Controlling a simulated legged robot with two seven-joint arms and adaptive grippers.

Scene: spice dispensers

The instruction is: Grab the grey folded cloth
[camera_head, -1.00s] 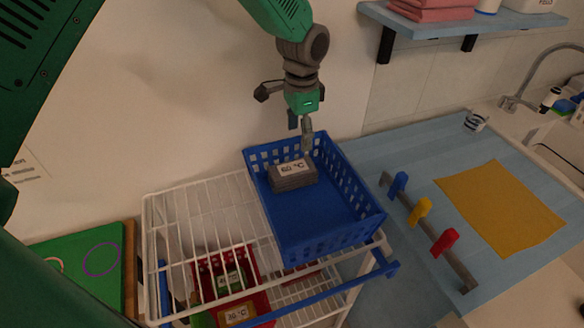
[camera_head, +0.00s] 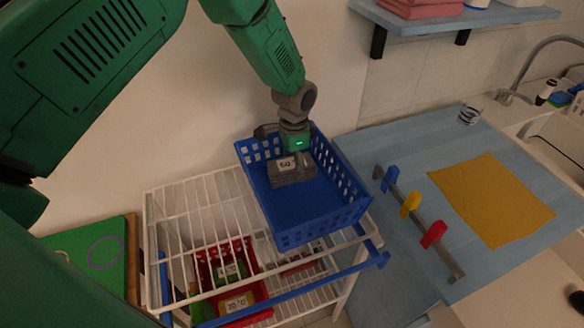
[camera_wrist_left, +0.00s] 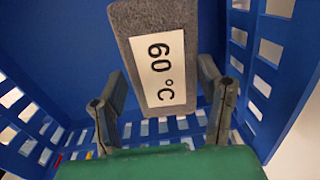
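The grey folded cloth (camera_head: 292,177) lies in the blue basket (camera_head: 305,236) on the white rack, at the basket's back left. It carries a white label reading 60 °C. In the left wrist view the cloth (camera_wrist_left: 124,36) stands between the two fingers. My left gripper (camera_head: 294,160) is down inside the basket at the cloth; the wrist view shows its fingers (camera_wrist_left: 162,78) spread, one on each side of the cloth, close to its edges. Whether they touch it I cannot tell. My right gripper is not in view.
The basket walls surround the gripper closely. A red basket (camera_head: 256,287) with labelled cloths sits lower in the white wire rack (camera_head: 190,207). At right, a blue counter (camera_head: 400,150) holds a hook rail (camera_head: 440,252) and a yellow cloth (camera_head: 490,200). A shelf (camera_head: 450,20) hangs above.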

